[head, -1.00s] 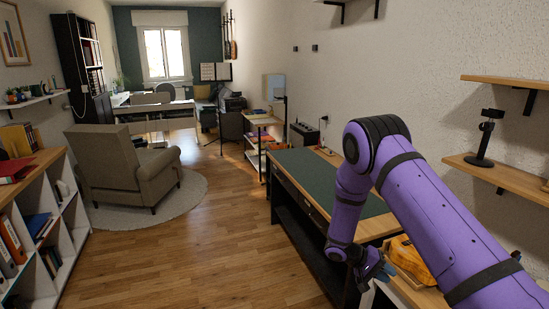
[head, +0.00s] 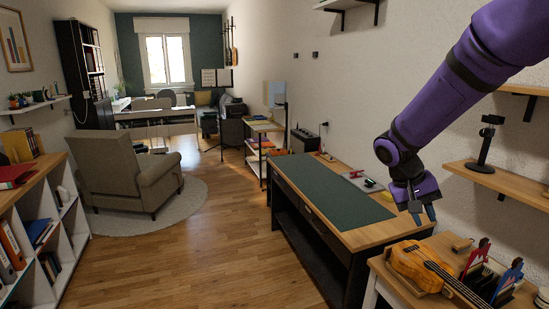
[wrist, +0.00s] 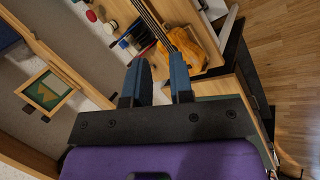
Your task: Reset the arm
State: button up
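My purple arm reaches in from the upper right of the head view. My gripper (head: 424,215) hangs over the near right end of the workbench, above and apart from a ukulele. In the wrist view the two blue fingers of my gripper (wrist: 160,85) stand apart with nothing between them. The orange ukulele (head: 428,265) lies on a small wooden table at the lower right; its body also shows in the wrist view (wrist: 188,52), beyond the fingertips.
A workbench with a green mat (head: 325,190) stands left of my gripper. Wooden wall shelves (head: 500,182) are at the right, one with a black stand (head: 485,145). An armchair (head: 125,172) and a bookcase (head: 45,225) stand at the left. The wood floor (head: 200,245) between is clear.

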jog(key=s+a+r+n+t+y, duration=0.1)
jog(key=s+r, duration=0.3)
jog(key=s, duration=0.4)
jog(key=s+a+r+t+y, duration=0.1)
jog(key=s+r+t+y, duration=0.1)
jog(key=s+r, duration=0.3)
jog(key=s+a+r+n+t+y, duration=0.1)
jog(key=s+r+t, duration=0.3)
jog(key=s, duration=0.6)
jog(key=shift+s+a+r+n+y, duration=0.3)
jog(key=shift+a+r+y, duration=0.05)
jog(key=shift+r+y, duration=0.25)
